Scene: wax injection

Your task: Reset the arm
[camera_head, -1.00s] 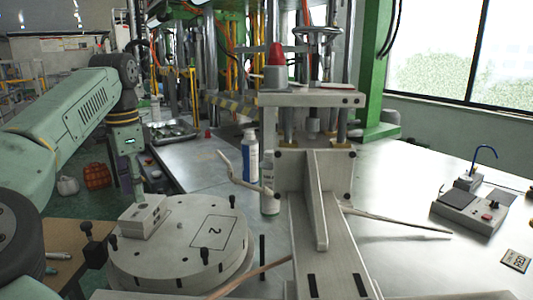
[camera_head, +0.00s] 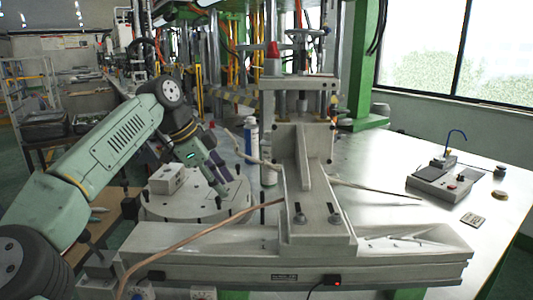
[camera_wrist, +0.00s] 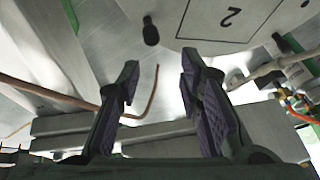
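The wax press (camera_head: 303,165) stands on the metal table right of my gripper. A copper-coloured rod (camera_head: 195,234) crosses in front of the mold. A white bottle (camera_head: 251,140) stands behind.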

